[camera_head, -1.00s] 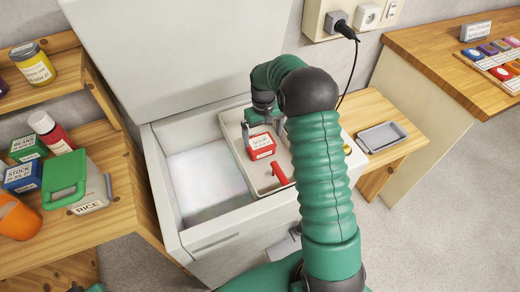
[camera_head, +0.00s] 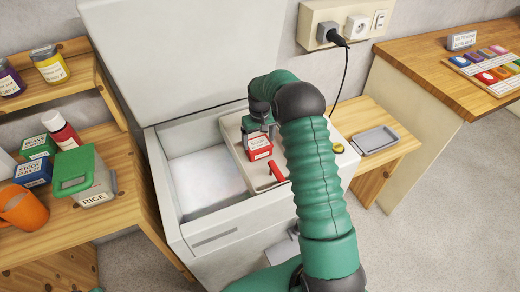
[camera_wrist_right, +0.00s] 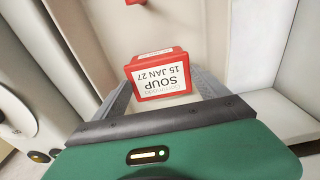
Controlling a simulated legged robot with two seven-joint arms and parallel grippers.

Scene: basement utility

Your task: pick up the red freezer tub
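The red freezer tub (camera_head: 260,149) has a white label and sits in the pale tray at the top of the open chest freezer (camera_head: 190,238). In the right wrist view the tub (camera_wrist_right: 160,76) lies between the fingertips, and its label reads SOUP 15 JAN 27. My right gripper (camera_head: 258,132) reaches down over it. In the right wrist view its fingers (camera_wrist_right: 161,78) lie against both sides with no clear gap. The tub still appears to rest in the tray; its underside is hidden. My left gripper is not in view.
A red-handled item (camera_head: 277,172) lies in the tray (camera_head: 254,183) just in front of the tub. The tray walls stand close around. The raised freezer lid (camera_head: 185,50) is behind. Wooden shelves with jars and a rice container (camera_head: 84,178) stand left; a grey dish (camera_head: 375,139) lies right.

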